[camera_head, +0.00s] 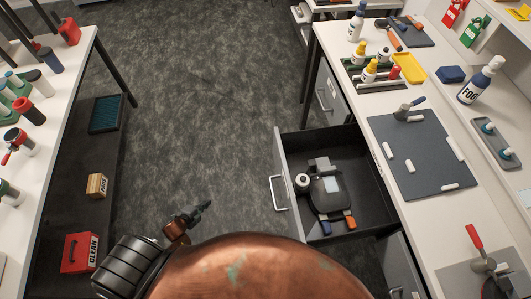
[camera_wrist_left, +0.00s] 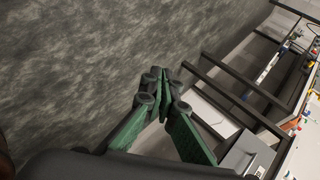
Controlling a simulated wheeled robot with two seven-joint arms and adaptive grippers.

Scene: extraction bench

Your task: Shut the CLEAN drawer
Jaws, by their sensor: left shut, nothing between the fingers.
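An open drawer (camera_head: 280,165) juts out from under the right-hand bench in the head view, with a silver bar handle (camera_head: 279,193) on its front. No CLEAN label can be read on it. Inside lie a dark grey device (camera_head: 327,192), a white-capped bottle (camera_head: 302,181) and tools with blue and orange handles. My left gripper (camera_head: 204,209) is shut and empty, over the floor to the left of the drawer front and apart from the handle. Its shut fingers also show in the left wrist view (camera_wrist_left: 161,88). My right gripper is not in view.
The right bench top holds a dark mat (camera_head: 425,170) with white pieces, bottles and a yellow tray (camera_head: 409,67). Another drawer front (camera_head: 326,97) sits farther back. A left bench with a lower shelf (camera_head: 85,165) stands opposite. The floor between is clear.

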